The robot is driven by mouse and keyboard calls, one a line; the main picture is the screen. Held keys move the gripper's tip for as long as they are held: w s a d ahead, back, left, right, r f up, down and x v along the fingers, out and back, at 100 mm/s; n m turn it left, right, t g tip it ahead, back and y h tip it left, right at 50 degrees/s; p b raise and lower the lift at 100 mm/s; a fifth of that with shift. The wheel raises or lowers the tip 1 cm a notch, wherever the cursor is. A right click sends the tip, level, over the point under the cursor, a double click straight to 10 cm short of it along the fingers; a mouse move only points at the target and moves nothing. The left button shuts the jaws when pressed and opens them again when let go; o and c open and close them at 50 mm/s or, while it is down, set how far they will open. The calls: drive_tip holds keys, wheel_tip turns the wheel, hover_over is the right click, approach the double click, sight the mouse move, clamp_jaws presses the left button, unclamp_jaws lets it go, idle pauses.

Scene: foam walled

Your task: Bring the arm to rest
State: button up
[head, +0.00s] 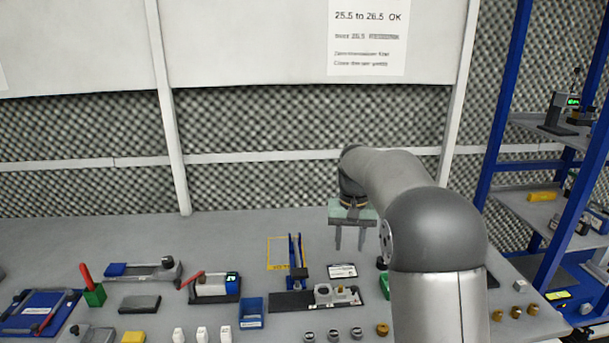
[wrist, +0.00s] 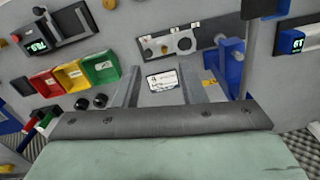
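My gripper (head: 350,246) hangs above the back part of the grey bench (head: 220,240) in the head view, with its fingers pointing down. In the wrist view my gripper (wrist: 160,82) shows two fingers well apart with nothing between them. A white label card (wrist: 163,79) lies on the bench, seen between the fingers. My arm reaches in from the right of the head view, bent at a grey elbow, and hides part of the bench behind it.
A digital gauge (head: 215,287), a blue bin (head: 252,311) and small white parts (head: 202,334) lie to the left. A blue shelf rack (head: 500,120) stands at right; a foam wall (head: 80,130) is behind.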

drive_tip(key=s+f+n, duration=0.1)
drive_tip(key=s+f, duration=0.2)
drive_tip(key=s, duration=1.4)
drive_tip(key=s+f, duration=0.2)
drive_tip(key=s, duration=1.5)
drive_tip(key=shift+s+a+f+n+t, duration=0.25)
drive_tip(key=shift+s+f+n+t, duration=0.05)
drive_tip(key=shift+s+f+n, duration=0.1)
